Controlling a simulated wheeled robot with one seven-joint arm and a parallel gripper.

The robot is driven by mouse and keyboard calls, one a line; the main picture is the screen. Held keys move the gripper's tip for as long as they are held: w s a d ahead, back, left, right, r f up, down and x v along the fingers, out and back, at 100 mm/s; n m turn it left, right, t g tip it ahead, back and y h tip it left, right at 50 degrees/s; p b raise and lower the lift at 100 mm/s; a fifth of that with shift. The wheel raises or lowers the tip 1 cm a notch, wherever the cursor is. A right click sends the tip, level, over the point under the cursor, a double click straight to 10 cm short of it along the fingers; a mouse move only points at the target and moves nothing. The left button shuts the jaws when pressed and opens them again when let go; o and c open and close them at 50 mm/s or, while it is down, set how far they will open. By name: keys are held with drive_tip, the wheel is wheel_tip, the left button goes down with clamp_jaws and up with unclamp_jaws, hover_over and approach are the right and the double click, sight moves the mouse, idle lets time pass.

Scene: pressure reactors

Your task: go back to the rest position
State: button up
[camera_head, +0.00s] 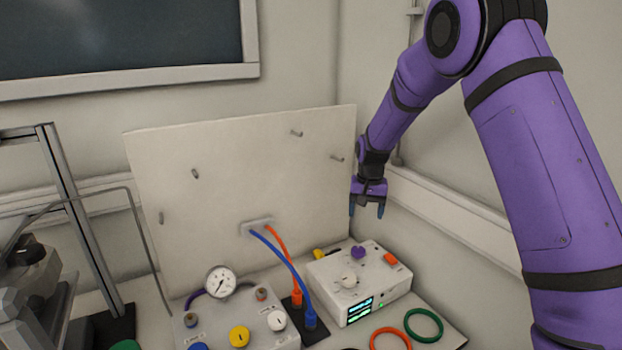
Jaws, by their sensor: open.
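My gripper (367,211) hangs from my purple arm at the right of the head view, with its fingers pointing down. It is open and holds nothing. It is above and behind the white control box (345,290), near the right edge of the upright white panel (230,170). It appears clear of the box. Whether it touches the panel cannot be told from this view.
The control box has a purple knob (358,252) and a lit display. A second box with a gauge (221,281) stands left of it. Blue (290,265) and orange hoses run from the panel. Green (424,325) and orange rings lie in front.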

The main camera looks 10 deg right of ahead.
drive_tip(key=s+d+r+n+t, duration=0.1)
drive_tip(key=s+d+r, duration=0.1)
drive_tip(key=s+r, duration=0.8)
drive_tip(key=s+d+r+t, duration=0.1)
drive_tip(key=s+d+r, duration=0.1)
drive_tip(key=s+r, duration=0.8)
drive_tip(key=s+d+r+n+t, duration=0.1)
drive_tip(key=s+r, duration=0.1)
drive_tip(key=s, duration=0.9)
drive_tip(key=s+d+r+n+t, duration=0.1)
drive_tip(key=s+r, duration=0.1)
drive_tip(key=s, duration=0.8)
drive_tip(key=shift+s+d+r+t, duration=0.15)
drive_tip(key=shift+s+d+t, duration=0.05)
drive_tip(key=shift+s+t, duration=0.2)
